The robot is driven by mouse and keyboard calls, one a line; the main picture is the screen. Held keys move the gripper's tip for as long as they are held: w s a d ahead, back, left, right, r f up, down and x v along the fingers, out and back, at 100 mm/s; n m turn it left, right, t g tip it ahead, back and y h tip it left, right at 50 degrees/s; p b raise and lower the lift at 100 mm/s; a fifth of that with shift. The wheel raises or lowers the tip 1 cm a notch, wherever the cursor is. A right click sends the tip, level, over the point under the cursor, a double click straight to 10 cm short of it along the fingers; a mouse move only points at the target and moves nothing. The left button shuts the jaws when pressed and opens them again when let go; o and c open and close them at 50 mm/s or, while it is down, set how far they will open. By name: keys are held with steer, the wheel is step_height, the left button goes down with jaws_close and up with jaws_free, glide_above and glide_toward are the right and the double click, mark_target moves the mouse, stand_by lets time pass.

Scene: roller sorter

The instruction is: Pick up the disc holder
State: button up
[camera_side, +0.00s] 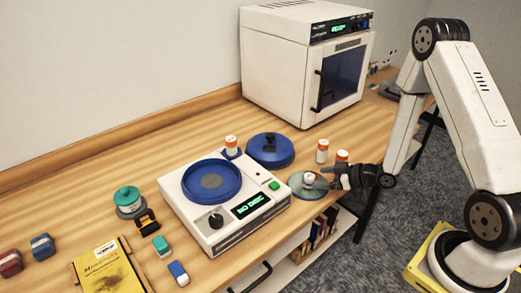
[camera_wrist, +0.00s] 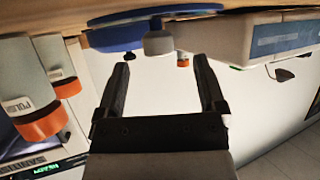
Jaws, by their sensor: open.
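The disc holder (camera_side: 310,178) appears as a pale knob on a translucent teal disc (camera_side: 304,190), lying on the table near its front edge, right of the white machine. My gripper (camera_side: 331,178) is low over the table, just right of the knob. In the wrist view its fingers (camera_wrist: 163,62) are apart with nothing gripped, and the knob shows between and beyond the tips. Contact with the disc cannot be told.
The white machine (camera_side: 232,228) has a blue dish (camera_side: 190,181) and a "NO DISC" display. A blue lid (camera_side: 270,149) lies behind. Two orange-capped bottles (camera_side: 322,151) (camera_wrist: 40,116) stand close to my gripper. A white oven (camera_side: 290,75) stands at the back.

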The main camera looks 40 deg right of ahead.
mark_target(309, 176)
steer(key=shift+x, duration=2.5)
steer(key=shift+d, duration=0.1)
jaws_close()
